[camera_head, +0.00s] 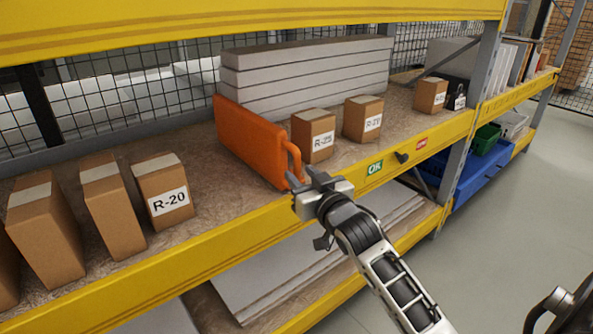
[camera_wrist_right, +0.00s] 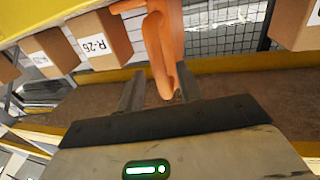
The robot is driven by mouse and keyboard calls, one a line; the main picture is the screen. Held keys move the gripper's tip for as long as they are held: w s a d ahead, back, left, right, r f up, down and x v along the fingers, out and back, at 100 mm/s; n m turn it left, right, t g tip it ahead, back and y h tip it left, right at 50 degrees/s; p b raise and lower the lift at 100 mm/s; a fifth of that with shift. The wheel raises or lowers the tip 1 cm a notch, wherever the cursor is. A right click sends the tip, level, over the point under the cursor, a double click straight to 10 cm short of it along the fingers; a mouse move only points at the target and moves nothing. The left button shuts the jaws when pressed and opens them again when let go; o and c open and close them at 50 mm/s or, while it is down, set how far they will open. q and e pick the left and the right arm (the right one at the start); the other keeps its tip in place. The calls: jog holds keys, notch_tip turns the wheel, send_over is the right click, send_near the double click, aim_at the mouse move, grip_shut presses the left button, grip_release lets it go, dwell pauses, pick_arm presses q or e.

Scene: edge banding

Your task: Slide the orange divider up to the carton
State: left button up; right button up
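The orange divider (camera_head: 250,140) stands upright on the shelf, with a loop handle (camera_head: 293,160) at its front edge. A brown carton (camera_head: 313,136) with a white label stands just right of it, with a small gap. On the left, the nearest carton (camera_head: 163,191) is labelled R-20, with a wide bare stretch between it and the divider. My right gripper (camera_head: 312,184) is at the divider's handle. In the right wrist view the handle (camera_wrist_right: 163,55) reaches between its open fingers (camera_wrist_right: 160,92), with a gap visible on the left side. My left gripper is not in view.
More cartons stand at the left (camera_head: 113,206) and right (camera_head: 363,119). Stacked grey boards (camera_head: 305,75) lie behind the divider. The yellow shelf beam (camera_head: 235,235) runs along the front, with a green OK tag (camera_head: 375,168) and a dark knob (camera_head: 402,157).

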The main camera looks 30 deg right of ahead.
aim_at(298, 172)
jog(key=shift+w+d, duration=0.15)
jog(key=shift+w, duration=1.4)
grip_shut()
